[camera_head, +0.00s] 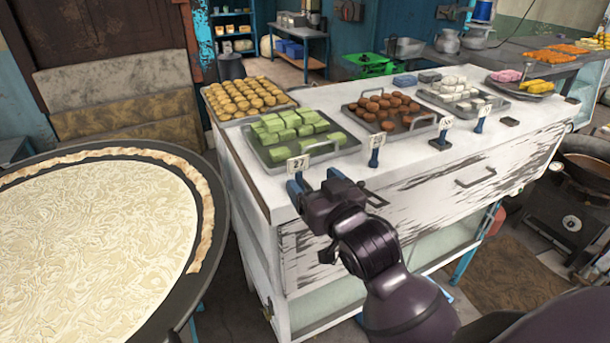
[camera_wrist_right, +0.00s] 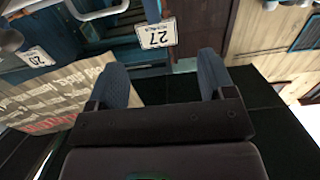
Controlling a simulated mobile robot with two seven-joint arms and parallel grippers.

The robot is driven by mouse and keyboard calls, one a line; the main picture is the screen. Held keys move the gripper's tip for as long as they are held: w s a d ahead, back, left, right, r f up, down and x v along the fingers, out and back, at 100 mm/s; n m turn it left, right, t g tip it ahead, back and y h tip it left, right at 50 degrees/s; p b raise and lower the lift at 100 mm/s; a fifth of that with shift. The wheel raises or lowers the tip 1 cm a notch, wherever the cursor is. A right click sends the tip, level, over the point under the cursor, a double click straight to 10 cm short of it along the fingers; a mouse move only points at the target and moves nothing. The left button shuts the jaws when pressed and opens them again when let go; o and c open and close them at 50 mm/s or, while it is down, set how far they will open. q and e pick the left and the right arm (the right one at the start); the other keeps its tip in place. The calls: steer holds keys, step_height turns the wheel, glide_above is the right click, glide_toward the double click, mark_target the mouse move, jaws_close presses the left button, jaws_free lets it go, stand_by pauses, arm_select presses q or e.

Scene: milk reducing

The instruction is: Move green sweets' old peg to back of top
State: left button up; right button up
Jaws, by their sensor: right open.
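The green sweets (camera_head: 290,125) lie in a metal tray (camera_head: 322,150) on the near part of the white counter top. A white tag reading 27 (camera_head: 298,164) stands at the counter's front edge before this tray. In the right wrist view the tag (camera_wrist_right: 156,35) hangs beside a blue peg (camera_wrist_right: 152,10), ahead of the fingers. In the head view the peg is mostly hidden by my right gripper (camera_head: 314,180). My right gripper is open and empty, with its blue-grey fingers apart, in front of the tag and not visibly touching it. My left gripper is out of view.
Trays of yellow sweets (camera_head: 245,97), brown sweets (camera_head: 385,107) and white sweets (camera_head: 455,88) share the counter top (camera_head: 400,150). Another tagged blue peg (camera_head: 376,150) stands before the brown sweets. A wide pan (camera_head: 215,215) of creamy milk fills the left.

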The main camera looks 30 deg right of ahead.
steer(key=s+f+g, duration=0.2)
steer(key=s+f, duration=0.3)
steer(key=f, duration=0.7)
steer(key=s+d+f+n+g, duration=0.1)
steer(key=s+f+g, duration=0.2)
steer(key=f, duration=1)
steer(key=shift+s+d+f+y, duration=0.15)
steer(key=shift+s+f+y, duration=0.2)
steer(key=shift+s, duration=0.55)
steer(key=shift+n+g, duration=0.3)
steer(key=shift+g, duration=0.4)
steer(key=s+f, duration=0.6)
steer(key=f, duration=0.1)
steer(key=shift+d+f, duration=0.1)
steer(key=shift+d, duration=0.05)
steer(key=n+t+h+b, duration=0.5)
steer(key=n+t, duration=0.1)
steer(key=n, duration=2.5)
glide_toward(300, 175)
steer(key=x, duration=0.5)
steer(key=shift+w+f, duration=0.2)
steer(key=shift+w, duration=0.1)
steer(key=shift+x, duration=2.7)
steer(key=shift+s+d+r, duration=0.1)
steer(key=shift+r, duration=0.05)
